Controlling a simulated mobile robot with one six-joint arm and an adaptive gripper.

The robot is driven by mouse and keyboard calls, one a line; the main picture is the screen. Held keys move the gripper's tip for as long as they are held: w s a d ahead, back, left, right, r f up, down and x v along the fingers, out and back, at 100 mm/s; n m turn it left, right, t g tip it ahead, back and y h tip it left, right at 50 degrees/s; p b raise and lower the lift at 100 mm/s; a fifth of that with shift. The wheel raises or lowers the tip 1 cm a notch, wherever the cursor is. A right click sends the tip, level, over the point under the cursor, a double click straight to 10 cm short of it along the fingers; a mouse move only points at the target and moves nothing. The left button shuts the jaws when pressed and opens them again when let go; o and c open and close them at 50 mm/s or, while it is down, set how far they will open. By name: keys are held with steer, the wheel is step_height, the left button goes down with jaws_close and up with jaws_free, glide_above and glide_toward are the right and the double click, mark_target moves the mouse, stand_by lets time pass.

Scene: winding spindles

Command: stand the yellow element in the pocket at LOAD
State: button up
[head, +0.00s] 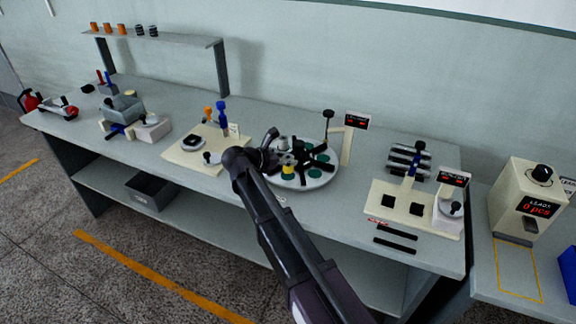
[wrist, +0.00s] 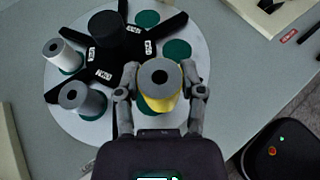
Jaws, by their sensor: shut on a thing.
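The yellow element (head: 290,171) is upright over the front part of a round pale turntable (head: 322,182). In the wrist view the yellow element (wrist: 152,104) shows a grey top with a dark hole. My gripper (head: 284,160) is shut on it, with one finger on each side in the wrist view (wrist: 159,80). The turntable (wrist: 204,72) has green round pockets, and bare ones (wrist: 177,51) show just beyond the element. I cannot tell whether its base touches the turntable. The small labels are too blurred to pick out LOAD.
A white spool (wrist: 62,54) and a grey spool (wrist: 82,98) stand on the turntable, left of the element. Black arms (wrist: 70,26) spread from a dark hub (wrist: 106,30) between pockets. A post with a display (head: 357,121) stands behind the turntable at right.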

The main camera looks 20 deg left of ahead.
steer(key=shift+w, duration=0.2)
steer(key=shift+w+a, duration=0.3)
steer(key=shift+w, duration=0.15)
steer(key=shift+w+a+f+b, duration=0.1)
steer(key=shift+w+f+b, duration=0.05)
steer(key=shift+f+b, duration=0.15)
step_height(320, 180, down, 3)
steer(key=b, duration=0.3)
steer(key=shift+f, duration=0.15)
steer(key=o, duration=1.2)
steer(key=shift+r, duration=0.25)
steer(key=p+v, duration=0.4)
steer(key=v, duration=0.8)
steer(key=shift+p, duration=0.3)
